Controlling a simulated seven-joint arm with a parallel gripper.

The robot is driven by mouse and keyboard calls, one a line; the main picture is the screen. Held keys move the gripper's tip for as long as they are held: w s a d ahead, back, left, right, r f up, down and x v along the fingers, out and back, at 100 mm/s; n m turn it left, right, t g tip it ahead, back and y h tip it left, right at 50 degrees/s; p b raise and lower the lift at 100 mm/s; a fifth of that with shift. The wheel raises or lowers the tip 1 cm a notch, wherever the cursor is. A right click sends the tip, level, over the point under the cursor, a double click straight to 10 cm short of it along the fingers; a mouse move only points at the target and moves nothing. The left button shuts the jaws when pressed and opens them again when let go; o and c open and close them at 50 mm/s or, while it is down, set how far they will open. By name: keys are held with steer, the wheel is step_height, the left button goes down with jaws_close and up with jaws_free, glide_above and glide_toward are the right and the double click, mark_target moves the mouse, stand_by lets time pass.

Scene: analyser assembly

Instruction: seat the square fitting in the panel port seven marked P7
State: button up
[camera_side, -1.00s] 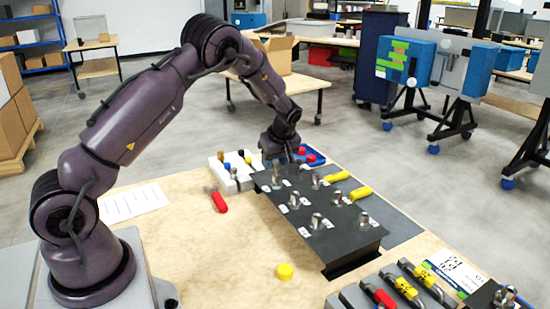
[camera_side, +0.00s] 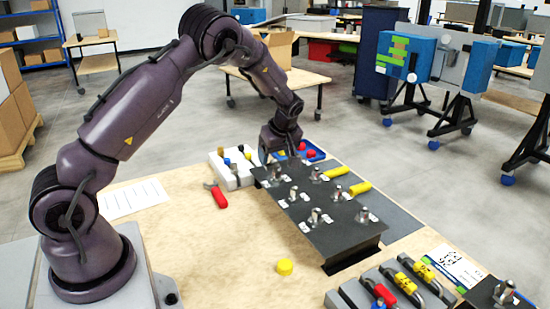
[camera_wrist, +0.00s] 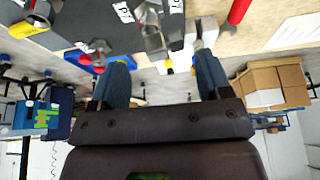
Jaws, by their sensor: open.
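The dark raised panel (camera_side: 345,237) stands on the wooden table and carries several metal fittings beside small white labels. My gripper (camera_side: 279,150) is over the panel's far left end, close to a metal fitting (camera_side: 274,171). In the wrist view my gripper (camera_wrist: 162,60) has its two blue fingers wide apart with nothing clasped. A metal fitting (camera_wrist: 152,38) shows just beyond the fingertips, in the gap between them. I cannot tell whether it is fully seated, or whether it is the square one.
A white block (camera_side: 238,175) with coloured-top parts and red-handled pliers (camera_side: 218,196) lie left of the panel. A yellow cap (camera_side: 285,267) sits in front. A tool rack (camera_side: 350,294) is at front right.

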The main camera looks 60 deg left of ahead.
steer(key=v, duration=1.1)
steer(key=s+d+r+m+t+h, duration=0.2)
steer(key=s+d+r+m, duration=0.3)
steer(key=s+d+m, duration=0.4)
steer(key=s+d+r+m+t+h, duration=0.2)
steer(key=s+d+r+m, duration=0.3)
steer(key=s+d+m, duration=0.4)
steer(key=s+t, duration=0.1)
steer(key=s, duration=0.5)
steer(key=shift+s+d+r+t, duration=0.25)
steer(key=shift+r+t, duration=0.05)
steer(key=shift+r, duration=0.1)
